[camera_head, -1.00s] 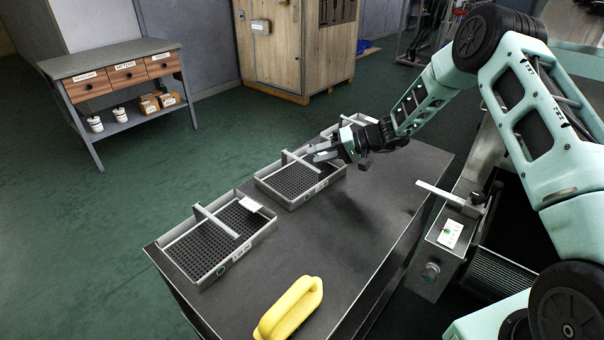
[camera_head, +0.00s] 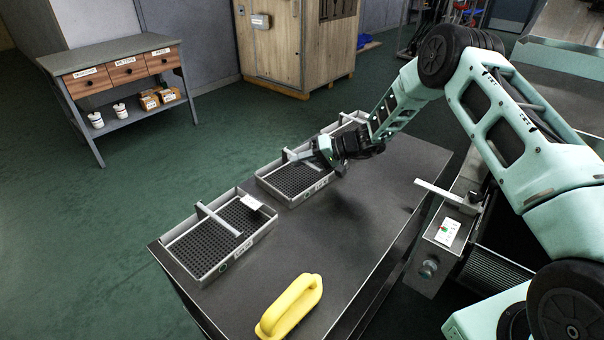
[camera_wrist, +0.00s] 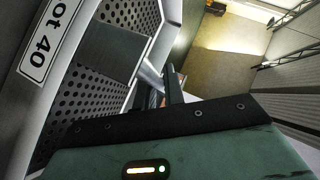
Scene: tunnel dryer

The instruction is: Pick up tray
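Three grey trays with perforated floors and crossbar handles sit in a row on the dark table. My gripper (camera_head: 302,155) is low over the middle tray (camera_head: 305,196), its fingertips at that tray's handle. In the wrist view the tray (camera_wrist: 112,52) fills the upper left, with a label (camera_wrist: 45,42) reading "ot 40". The fingers (camera_wrist: 160,82) are partly hidden there, so I cannot tell whether they close on the handle. The near tray (camera_head: 232,263) lies apart from my gripper. The far tray (camera_head: 338,126) is partly hidden by my arm.
A yellow handled object (camera_head: 290,307) lies at the table's (camera_head: 350,230) near end. A metal machine with a small control panel (camera_head: 447,232) stands right of the table. A drawer bench (camera_head: 125,72) and wooden cabinet (camera_head: 297,45) stand behind. The tabletop right of the trays is clear.

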